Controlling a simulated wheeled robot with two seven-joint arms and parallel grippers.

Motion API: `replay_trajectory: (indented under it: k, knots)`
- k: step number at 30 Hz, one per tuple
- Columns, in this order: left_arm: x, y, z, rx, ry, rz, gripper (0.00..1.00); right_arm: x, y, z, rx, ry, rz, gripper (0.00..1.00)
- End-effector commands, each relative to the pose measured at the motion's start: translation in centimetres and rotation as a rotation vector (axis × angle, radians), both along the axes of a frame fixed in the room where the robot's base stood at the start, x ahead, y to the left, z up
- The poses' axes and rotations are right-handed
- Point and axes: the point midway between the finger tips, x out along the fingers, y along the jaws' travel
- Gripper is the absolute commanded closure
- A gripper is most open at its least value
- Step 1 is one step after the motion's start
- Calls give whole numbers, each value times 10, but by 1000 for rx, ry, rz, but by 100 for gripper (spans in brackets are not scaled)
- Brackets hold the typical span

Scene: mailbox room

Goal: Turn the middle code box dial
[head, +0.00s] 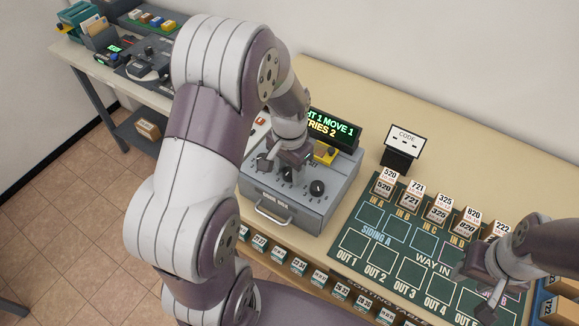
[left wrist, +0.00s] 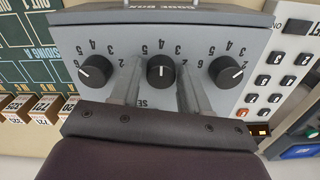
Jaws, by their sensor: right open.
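The grey code box (head: 312,208) stands on the bench with several black dials on its sloped top. In the left wrist view, upside down, the middle dial (left wrist: 160,72) has its white mark toward the top of the picture. One dial (left wrist: 95,71) is to its left and another (left wrist: 229,72) to its right. My left gripper (head: 284,174) is over the box top; its fingers stand on either side of the middle dial with visible gaps, so it looks open. Contact cannot be told. My right gripper (head: 478,290) is open, low over the green board.
A CODE sign (head: 404,142) stands behind the green board (head: 365,262). Several numbered blocks (head: 443,207) stand on the board. A keypad (left wrist: 275,78) is beside the dials in the left wrist view.

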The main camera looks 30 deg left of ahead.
Motion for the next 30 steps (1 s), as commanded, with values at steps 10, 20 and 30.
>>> replay_trajectory:
  k: [10,20,30]
  knots:
    - [0,0,0,0,0,7,95,0,0,1,0,0,0,57]
    - [0,0,2,-1,1,155,95,0,0,9,0,0,0,57]
    - [0,0,1,-1,1,425,95,0,0,21,0,0,0,57]
